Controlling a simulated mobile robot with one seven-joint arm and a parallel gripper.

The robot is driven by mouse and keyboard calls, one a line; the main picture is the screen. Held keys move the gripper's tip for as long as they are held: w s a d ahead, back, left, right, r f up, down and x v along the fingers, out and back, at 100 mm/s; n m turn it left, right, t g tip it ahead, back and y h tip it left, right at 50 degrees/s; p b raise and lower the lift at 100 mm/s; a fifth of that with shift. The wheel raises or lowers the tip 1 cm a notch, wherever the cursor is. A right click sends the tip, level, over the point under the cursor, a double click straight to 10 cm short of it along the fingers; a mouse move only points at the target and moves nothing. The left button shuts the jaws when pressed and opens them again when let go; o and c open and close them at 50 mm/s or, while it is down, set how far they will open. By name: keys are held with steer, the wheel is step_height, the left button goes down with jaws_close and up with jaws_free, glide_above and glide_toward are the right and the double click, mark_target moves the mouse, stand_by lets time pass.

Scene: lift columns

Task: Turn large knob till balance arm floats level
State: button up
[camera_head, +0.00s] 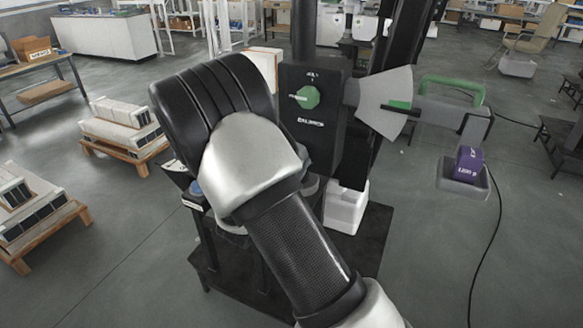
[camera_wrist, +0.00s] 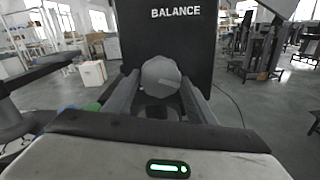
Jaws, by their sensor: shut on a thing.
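The large knob (camera_wrist: 160,74) is grey and round, low on the black panel (camera_wrist: 165,40) marked BALANCE in the wrist view. My gripper (camera_wrist: 160,86) has a finger on each side of it and is shut on it. In the head view my arm hides the large knob and the gripper. The balance arm (camera_head: 440,111) sticks out to the right of the black box (camera_head: 312,125), past a pale fan-shaped scale (camera_head: 388,100) with a green mark. It looks tilted slightly down to the right. A purple weight (camera_head: 467,164) sits in the grey pan (camera_head: 449,183) at its end.
A smaller green knob (camera_head: 306,97) is on the box's upper face. A green handle (camera_head: 450,86) is above the balance arm. A dark platform (camera_head: 372,237) is below. Pallets with stacked boxes (camera_head: 123,127) stand at left; the floor at lower right is open except for a cable.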

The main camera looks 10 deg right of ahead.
steer(key=o, duration=1)
steer(key=shift+o, duration=0.2)
steer(key=v, duration=1.7)
steer(key=shift+s+b, duration=0.15)
steer(key=shift+b, duration=0.15)
steer(key=shift+a, duration=0.1)
